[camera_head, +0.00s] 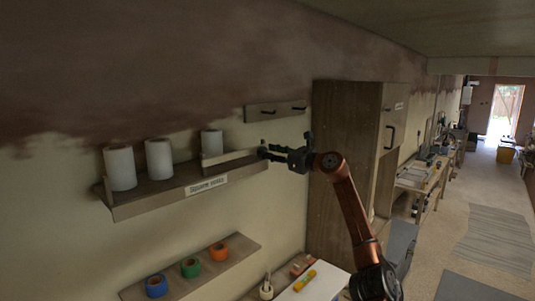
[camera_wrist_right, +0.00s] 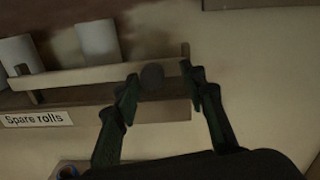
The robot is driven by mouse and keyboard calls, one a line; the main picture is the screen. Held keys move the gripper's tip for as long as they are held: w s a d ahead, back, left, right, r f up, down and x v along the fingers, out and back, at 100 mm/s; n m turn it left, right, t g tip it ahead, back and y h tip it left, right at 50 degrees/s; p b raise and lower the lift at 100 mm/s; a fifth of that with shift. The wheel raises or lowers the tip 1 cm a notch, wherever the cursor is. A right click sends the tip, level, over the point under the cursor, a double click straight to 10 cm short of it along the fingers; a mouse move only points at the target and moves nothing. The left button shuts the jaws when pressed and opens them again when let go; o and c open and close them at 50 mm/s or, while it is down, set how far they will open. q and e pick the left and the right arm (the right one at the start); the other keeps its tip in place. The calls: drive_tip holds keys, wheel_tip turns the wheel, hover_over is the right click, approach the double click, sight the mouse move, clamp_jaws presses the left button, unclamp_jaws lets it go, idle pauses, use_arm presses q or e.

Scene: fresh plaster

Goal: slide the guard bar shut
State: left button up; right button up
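The wooden guard bar (camera_head: 230,158) sits along the right part of the wall shelf (camera_head: 150,205) labelled "Spare rolls", in front of the rightmost white roll (camera_head: 211,141). The shelf front before the two left rolls (camera_head: 120,167) (camera_head: 158,158) has no bar across it. In the right wrist view the bar (camera_wrist_right: 75,77) carries a dark round knob (camera_wrist_right: 152,76) near its right end. My right gripper (camera_head: 264,152) is at that end. Its fingers (camera_wrist_right: 160,82) are apart, one on each side of the knob, the left finger closer. My left gripper is not in view.
A tall wooden cabinet (camera_head: 342,170) stands right of the shelf. A hook rail (camera_head: 276,111) is above the gripper. A lower shelf (camera_head: 205,268) holds blue, green and orange tape rolls. A white-topped surface (camera_head: 318,283) lies below my right arm.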

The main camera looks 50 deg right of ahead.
drive_tip(key=s, duration=1.2)
idle(0.6)
drive_tip(key=shift+a, duration=0.1)
drive_tip(key=shift+w+a, duration=0.1)
drive_tip(key=shift+w, duration=0.05)
idle(0.5)
